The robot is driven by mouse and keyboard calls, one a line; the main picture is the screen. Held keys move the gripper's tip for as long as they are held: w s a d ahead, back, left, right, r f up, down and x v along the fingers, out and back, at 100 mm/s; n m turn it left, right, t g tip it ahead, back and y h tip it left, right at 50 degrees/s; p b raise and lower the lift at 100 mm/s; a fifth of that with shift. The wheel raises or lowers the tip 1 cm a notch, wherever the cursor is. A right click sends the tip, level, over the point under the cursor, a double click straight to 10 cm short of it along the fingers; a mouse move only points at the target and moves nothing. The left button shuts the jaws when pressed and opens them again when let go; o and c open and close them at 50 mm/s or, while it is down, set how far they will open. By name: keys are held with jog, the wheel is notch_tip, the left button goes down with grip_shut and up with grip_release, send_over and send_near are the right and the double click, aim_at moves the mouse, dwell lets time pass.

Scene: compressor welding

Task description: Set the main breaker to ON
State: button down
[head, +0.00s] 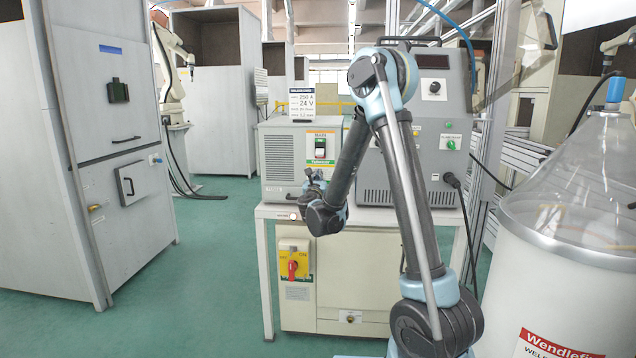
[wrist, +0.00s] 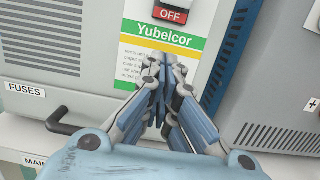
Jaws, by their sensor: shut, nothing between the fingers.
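A breaker switch (head: 320,148) sits on the Yubelcor panel at the front of a beige cabinet (head: 279,160). In the wrist view its lower part (wrist: 172,14) is at the top edge and shows a red band with the word OFF; its upper part is out of frame. My gripper (wrist: 163,75) is shut and empty, its fingertips just below the Yubelcor lettering in the picture. Whether they touch the panel I cannot tell. In the head view my gripper (head: 311,178) is small, in front of the panel's lower edge and below the switch.
A red rotary handle on a yellow plate (head: 292,265) is on the box under the table. A black handle (wrist: 72,122) sticks out beside the FUSES label. A grey welding unit (head: 440,110) stands at right. A white drum (head: 560,300) is at front right. Green floor at left is clear.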

aim_at(320, 167)
jog(key=w, duration=0.2)
jog(key=w+r, duration=0.1)
jog(key=w, duration=0.2)
jog(key=shift+d+r, duration=0.1)
jog(key=shift+r, duration=0.05)
jog(key=shift+s+r, duration=0.45)
jog(key=shift+r, duration=0.35)
jog(key=shift+s+r, duration=0.4)
jog(key=shift+r, duration=0.35)
